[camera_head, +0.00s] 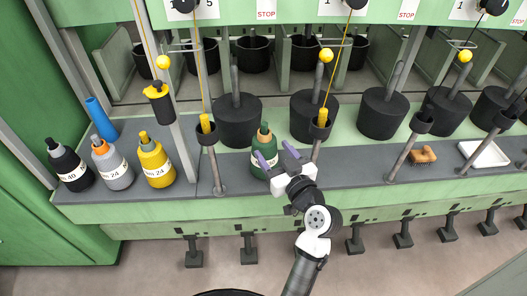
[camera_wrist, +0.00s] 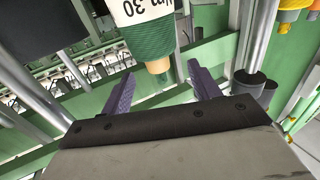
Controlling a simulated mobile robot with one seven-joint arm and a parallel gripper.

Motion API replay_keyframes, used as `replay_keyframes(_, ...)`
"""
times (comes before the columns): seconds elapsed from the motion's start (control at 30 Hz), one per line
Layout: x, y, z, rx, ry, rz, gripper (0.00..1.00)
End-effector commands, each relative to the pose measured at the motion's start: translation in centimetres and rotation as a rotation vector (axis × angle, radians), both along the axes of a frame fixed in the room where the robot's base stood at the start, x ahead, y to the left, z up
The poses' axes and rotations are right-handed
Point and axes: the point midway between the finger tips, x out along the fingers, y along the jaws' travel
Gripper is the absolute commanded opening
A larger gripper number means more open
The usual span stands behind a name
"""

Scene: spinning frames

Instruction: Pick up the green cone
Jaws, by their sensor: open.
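The green cone (camera_head: 263,138) is a green thread cone with a brownish-orange tip and a white label, standing on the grey shelf (camera_head: 335,176) of the machine. In the wrist view the green cone (camera_wrist: 150,40) is at the top, with its tip pointing down in the picture. My gripper (camera_head: 276,153) is open and empty in front of the cone; its left finger covers part of it in the head view. In the wrist view the purple fingers of my gripper (camera_wrist: 161,82) are apart, with the tip showing between them. I cannot tell whether they touch it.
A black cone (camera_head: 70,170), grey cone (camera_head: 113,168), yellow cone (camera_head: 155,165) and blue tube (camera_head: 101,118) are at the left. Black pots (camera_head: 238,122) and slanted metal posts (camera_head: 215,172) flank the green cone. A brush (camera_head: 423,155) and white tray (camera_head: 484,155) are at right.

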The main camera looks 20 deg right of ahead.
Motion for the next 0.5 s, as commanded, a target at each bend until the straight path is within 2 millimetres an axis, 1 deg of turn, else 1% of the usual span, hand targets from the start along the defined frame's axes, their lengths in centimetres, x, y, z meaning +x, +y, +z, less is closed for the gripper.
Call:
replay_keyframes(0.03,1.0,0.3,0.3,0.0,0.0,0.005,0.62)
replay_keyframes(0.1,2.1,0.3,0.3,0.0,-0.001,0.003,0.62)
replay_keyframes(0.2,3.2,0.4,0.1,0.0,0.0,0.001,0.62)
replay_keyframes(0.37,4.2,0.4,0.2,0.0,0.0,0.002,0.62)
replay_keyframes(0.5,6.3,0.2,0.3,0.001,0.0,0.003,0.62)
